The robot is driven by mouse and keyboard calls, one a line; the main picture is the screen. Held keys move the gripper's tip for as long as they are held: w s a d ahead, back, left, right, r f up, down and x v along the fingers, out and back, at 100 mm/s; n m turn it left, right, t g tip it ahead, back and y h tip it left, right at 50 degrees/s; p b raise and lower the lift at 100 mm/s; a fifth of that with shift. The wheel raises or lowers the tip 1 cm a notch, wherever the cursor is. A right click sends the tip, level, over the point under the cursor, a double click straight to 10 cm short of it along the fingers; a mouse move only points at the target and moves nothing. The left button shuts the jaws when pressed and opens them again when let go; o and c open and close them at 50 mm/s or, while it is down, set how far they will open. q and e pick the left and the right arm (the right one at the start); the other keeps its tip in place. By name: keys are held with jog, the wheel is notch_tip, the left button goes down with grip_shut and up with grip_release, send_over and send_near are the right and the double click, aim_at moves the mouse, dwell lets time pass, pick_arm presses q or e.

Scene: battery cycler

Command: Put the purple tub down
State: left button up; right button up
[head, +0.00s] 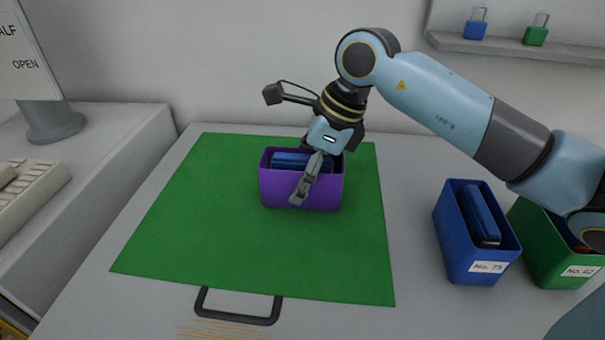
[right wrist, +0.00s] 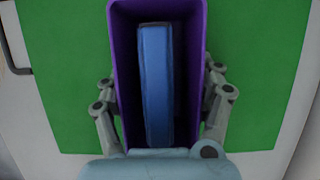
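The purple tub (head: 325,190) is upright over the green mat (head: 190,230), with a blue block-like thing (head: 287,160) inside it. I cannot tell whether its base touches the mat. My right gripper (head: 306,185) comes down from above, one finger across the tub's front wall. In the right wrist view, the purple tub (right wrist: 196,40) lies between the fingers, which are against its two long walls. The blue thing (right wrist: 154,85) stands lengthwise inside. My left gripper is not in view.
A blue bin (head: 460,245) labelled No. 75 and a green bin (head: 545,255) stand at the right. A dark handle (head: 238,319) lies at the mat's front edge. A monitor (head: 22,60) and keyboard (head: 30,188) are at the left. The mat's front and left are clear.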

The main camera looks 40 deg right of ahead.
jog(key=o, duration=0.3)
jog(key=shift+o, duration=0.2)
jog(key=shift+r, duration=0.1)
jog(key=p+v, duration=0.1)
jog(key=v, duration=0.9)
jog(key=shift+d+r, duration=0.2)
jog(key=shift+r, duration=0.15)
jog(key=shift+s+d+r, duration=0.1)
jog(key=shift+s+r, duration=0.2)
jog(key=shift+r, duration=0.35)
